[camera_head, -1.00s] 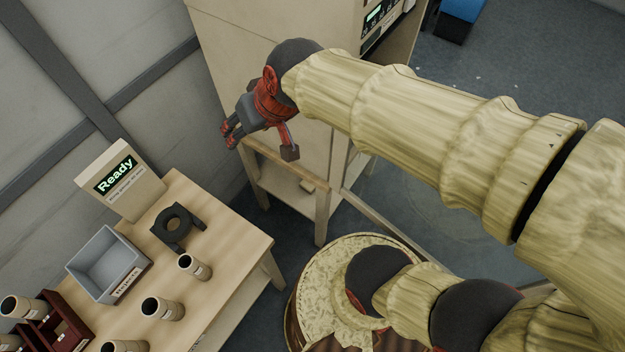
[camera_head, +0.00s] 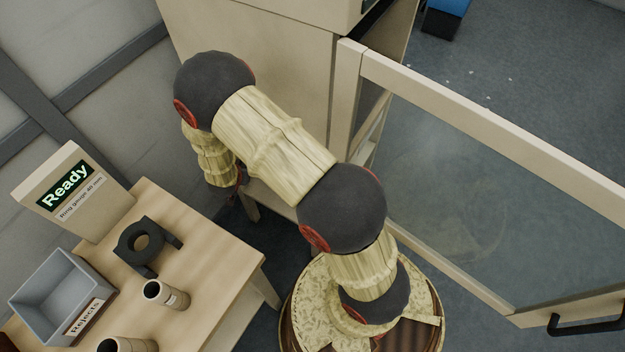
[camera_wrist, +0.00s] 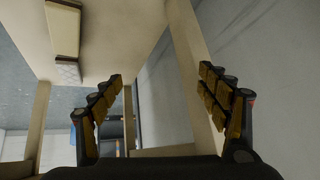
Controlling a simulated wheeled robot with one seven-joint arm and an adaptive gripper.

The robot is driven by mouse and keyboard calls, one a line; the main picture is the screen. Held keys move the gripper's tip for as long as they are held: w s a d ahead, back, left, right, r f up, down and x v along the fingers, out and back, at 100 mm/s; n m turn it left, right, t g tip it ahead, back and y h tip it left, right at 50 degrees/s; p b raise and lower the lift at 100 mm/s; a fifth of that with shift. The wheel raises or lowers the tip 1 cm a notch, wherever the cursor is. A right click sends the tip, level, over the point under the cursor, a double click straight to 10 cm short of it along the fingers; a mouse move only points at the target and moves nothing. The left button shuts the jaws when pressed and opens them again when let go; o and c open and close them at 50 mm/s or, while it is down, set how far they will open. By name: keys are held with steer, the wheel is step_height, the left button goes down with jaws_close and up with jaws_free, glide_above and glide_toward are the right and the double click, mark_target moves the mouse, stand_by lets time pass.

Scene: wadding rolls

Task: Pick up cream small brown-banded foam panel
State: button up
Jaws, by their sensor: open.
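I cannot make out a cream small brown-banded foam panel for certain in either view. In the wrist view, a cream block with a brownish edge (camera_wrist: 63,28) shows at the upper left, with a pale patterned piece (camera_wrist: 67,71) just below it; I cannot tell what they are. My gripper (camera_wrist: 164,92) is open, its fingers wide apart with nothing between them. Both pieces lie left of and above the gap between the fingers. In the head view my gripper is almost wholly hidden behind my bent arm, beside the cream cabinet.
A wooden table (camera_head: 215,262) at the lower left holds a grey rejects bin (camera_head: 42,310), a black ring gauge (camera_head: 140,245), a Ready sign (camera_head: 68,190) and cardboard tubes (camera_head: 165,294). A cream cabinet (camera_head: 270,60) stands behind my arm. A framed glass door (camera_head: 490,200) spans the right.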

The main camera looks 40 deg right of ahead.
steer(key=s+d+f+m+g+h, duration=0.1)
steer(key=s+d+f+m+h, duration=0.1)
steer(key=d+f, duration=0.3)
steer(key=s+d+f+m+g+h+p, duration=0.1)
steer(key=s+d+f+m+h, duration=0.1)
steer(key=f, duration=0.6)
steer(key=s+d+f+m+h, duration=0.1)
steer(key=s+d+f+h, duration=0.3)
steer(key=s+d+f, duration=0.1)
steer(key=shift+s+d+f+m+g+p, duration=0.2)
steer(key=shift+d+f, duration=0.25)
steer(key=shift+d, duration=0.25)
steer(key=shift+s+d+f+m+g+p, duration=0.1)
steer(key=shift+s+d+f+m+g, duration=0.1)
steer(key=shift+d+f, duration=0.35)
steer(key=shift+d, duration=0.35)
steer(key=b+x, duration=0.1)
steer(key=x, duration=0.1)
steer(key=b+x, duration=0.1)
steer(key=x, duration=0.1)
steer(key=b+x, duration=0.1)
steer(key=x, duration=0.1)
steer(key=shift+s+d+f, duration=0.15)
steer(key=shift+d, duration=0.3)
steer(key=shift+d+b, duration=0.25)
steer(key=shift+b, duration=0.05)
steer(key=c, duration=0.8)
